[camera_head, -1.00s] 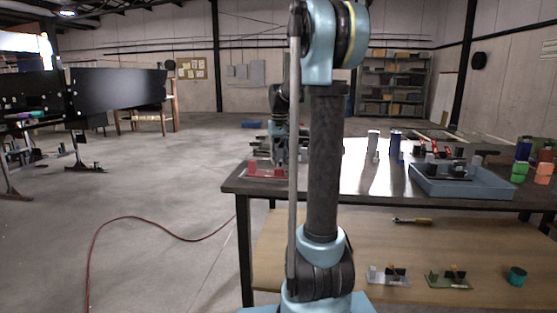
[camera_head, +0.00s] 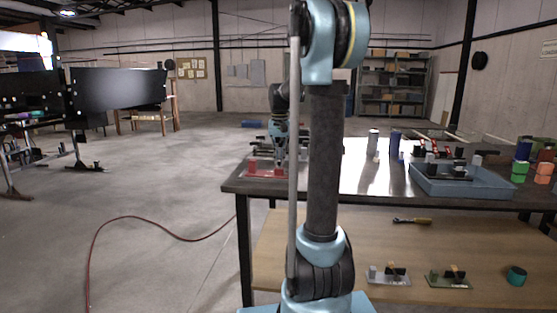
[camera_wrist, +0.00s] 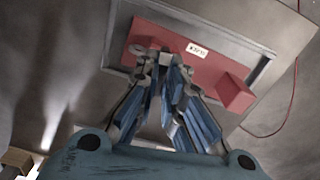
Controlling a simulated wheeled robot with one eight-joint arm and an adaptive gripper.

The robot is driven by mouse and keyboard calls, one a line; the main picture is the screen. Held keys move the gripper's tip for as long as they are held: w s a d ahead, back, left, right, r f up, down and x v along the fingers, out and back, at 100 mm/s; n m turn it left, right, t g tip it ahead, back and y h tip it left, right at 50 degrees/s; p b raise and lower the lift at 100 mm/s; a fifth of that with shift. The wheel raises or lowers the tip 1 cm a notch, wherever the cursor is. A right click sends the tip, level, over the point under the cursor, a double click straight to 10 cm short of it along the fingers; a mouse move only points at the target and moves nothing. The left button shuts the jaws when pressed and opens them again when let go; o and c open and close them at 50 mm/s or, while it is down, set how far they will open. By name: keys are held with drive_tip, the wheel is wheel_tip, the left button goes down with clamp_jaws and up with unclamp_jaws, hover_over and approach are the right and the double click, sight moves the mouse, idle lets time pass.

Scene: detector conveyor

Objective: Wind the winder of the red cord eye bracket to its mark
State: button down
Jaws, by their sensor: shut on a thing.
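The red cord eye bracket (camera_head: 266,173) lies near the left end of the tabletop, partly behind my arm. In the wrist view its red plate (camera_wrist: 207,69) bears a white label (camera_wrist: 198,50) and a red block (camera_wrist: 235,92) at the right. My gripper (camera_wrist: 158,60) is over the left part of the plate, its fingertips close together on a small grey part, which I take for the winder; the fingers hide most of it. In the head view my gripper (camera_head: 279,160) points down at the bracket. I cannot make out the mark.
A blue tray (camera_head: 490,191) with dark parts stands at the right of the table. Grey and blue cylinders (camera_head: 395,143) stand behind it to the left. Green and orange cups (camera_head: 543,172) are at the far right. The lower shelf (camera_head: 330,268) holds other brackets and a screwdriver.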

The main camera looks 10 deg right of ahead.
drive_tip(key=m, duration=0.5)
drive_tip(key=shift+m, duration=0.3)
drive_tip(key=m, duration=0.5)
drive_tip(key=shift+m, duration=0.3)
drive_tip(key=c, duration=1.7)
unclamp_jaws()
wheel_tip(320, 180, up, 12)
